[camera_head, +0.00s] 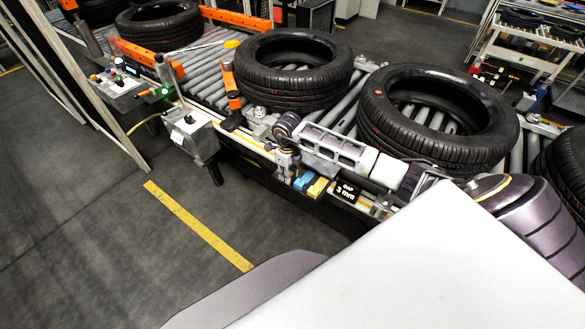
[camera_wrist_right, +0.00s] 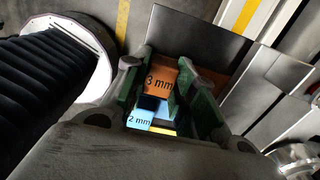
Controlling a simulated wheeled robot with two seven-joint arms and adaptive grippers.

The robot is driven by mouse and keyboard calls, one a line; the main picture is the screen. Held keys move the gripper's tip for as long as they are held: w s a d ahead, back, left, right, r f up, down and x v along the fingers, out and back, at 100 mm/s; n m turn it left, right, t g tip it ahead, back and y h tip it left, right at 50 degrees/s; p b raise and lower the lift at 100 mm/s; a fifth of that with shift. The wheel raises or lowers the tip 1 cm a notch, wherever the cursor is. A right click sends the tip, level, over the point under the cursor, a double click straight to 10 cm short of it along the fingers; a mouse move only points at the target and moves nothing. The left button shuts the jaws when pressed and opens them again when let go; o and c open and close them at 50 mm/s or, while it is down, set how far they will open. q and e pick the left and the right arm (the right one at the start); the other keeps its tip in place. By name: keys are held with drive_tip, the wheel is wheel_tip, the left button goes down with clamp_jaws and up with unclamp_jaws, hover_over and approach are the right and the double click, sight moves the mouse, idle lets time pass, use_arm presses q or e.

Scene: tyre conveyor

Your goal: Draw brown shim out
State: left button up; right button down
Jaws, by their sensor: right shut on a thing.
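The brown shim (camera_wrist_right: 162,78), marked "3 mm", lies between the two green-padded fingers of my right gripper (camera_wrist_right: 160,95) in the right wrist view. The gripper is shut on it. A blue shim (camera_wrist_right: 140,117), marked "2 mm", and a sliver of a yellow shim (camera_wrist_right: 163,130) show beside it. In the head view my right gripper (camera_head: 287,165) points down at the left end of the shim row, next to the blue shim (camera_head: 303,182) and yellow shim (camera_head: 318,188). The brown shim is mostly hidden there. My left gripper is out of view.
A black "GAP 3 mm" sign (camera_head: 346,191) stands right of the shims. Behind is the roller conveyor (camera_head: 345,115) with a near tyre (camera_head: 440,150) and a middle tyre (camera_head: 285,95). A grey control box (camera_head: 192,135) stands to the left. The floor in front is clear.

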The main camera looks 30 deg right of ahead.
drive_tip(key=shift+s+a, duration=0.1)
drive_tip(key=shift+a, duration=0.25)
drive_tip(key=c, duration=1.2)
unclamp_jaws()
drive_tip(key=shift+o, duration=0.2)
wheel_tip(320, 180, up, 12)
